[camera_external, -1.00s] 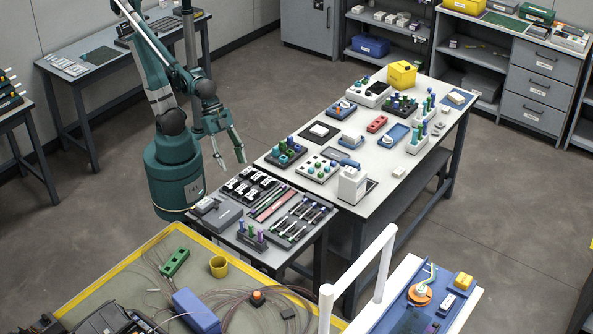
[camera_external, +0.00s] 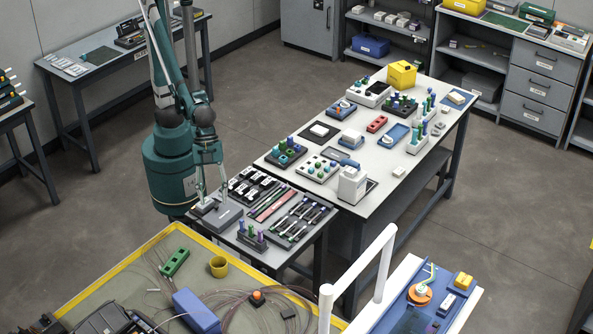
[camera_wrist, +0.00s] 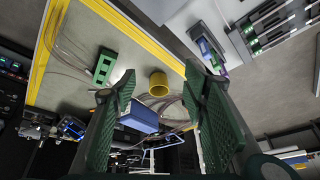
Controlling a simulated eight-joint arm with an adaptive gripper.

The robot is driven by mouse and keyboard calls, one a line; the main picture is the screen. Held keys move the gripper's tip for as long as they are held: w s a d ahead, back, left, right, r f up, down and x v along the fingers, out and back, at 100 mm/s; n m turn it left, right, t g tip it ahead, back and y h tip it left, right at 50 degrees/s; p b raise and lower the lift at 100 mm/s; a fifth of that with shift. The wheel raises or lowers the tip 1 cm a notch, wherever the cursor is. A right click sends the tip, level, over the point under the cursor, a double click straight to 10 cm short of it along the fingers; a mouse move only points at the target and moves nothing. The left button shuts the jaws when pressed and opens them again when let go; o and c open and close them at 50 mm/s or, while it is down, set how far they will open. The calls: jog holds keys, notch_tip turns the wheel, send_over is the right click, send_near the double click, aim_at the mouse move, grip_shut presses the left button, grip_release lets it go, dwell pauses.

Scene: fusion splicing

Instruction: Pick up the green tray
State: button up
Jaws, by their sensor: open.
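In the wrist view the green tray (camera_wrist: 104,67) is at upper left, just left of the left finger. My gripper (camera_external: 212,196) is open and empty, above the near-left end of the grey tool table, up and to the right of the tray. In the wrist view my gripper (camera_wrist: 160,72) has its two green-padded fingers wide apart, with nothing between the pads.
A yellow cup (camera_external: 218,266) stands right of the tray. A blue box (camera_external: 196,311) and loose thin cables (camera_external: 240,306) lie nearer the camera. The grey tool table (camera_external: 243,225) carries a grey box (camera_external: 222,216) and several tools close below my gripper.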

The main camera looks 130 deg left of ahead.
jog(key=d+f+m+g+p, duration=0.1)
jog(key=d+f+m+p, duration=0.2)
jog(key=d, duration=0.7)
jog(key=m+g+h+p, duration=0.1)
jog(key=m+g, duration=0.1)
jog(key=m, duration=0.1)
send_near(175, 256)
jog(key=shift+w+d+f, duration=0.4)
jog(key=shift+w+d, duration=0.15)
jog(key=shift+d, duration=0.2)
jog(key=shift+f, duration=0.1)
jog(key=shift+x, duration=1.3)
jog(key=shift+d+f+b, duration=0.1)
jog(key=shift+b, duration=0.2)
jog(key=shift+b+x, duration=0.65)
jog(key=shift+x, duration=1.8)
jog(key=shift+w, duration=0.1)
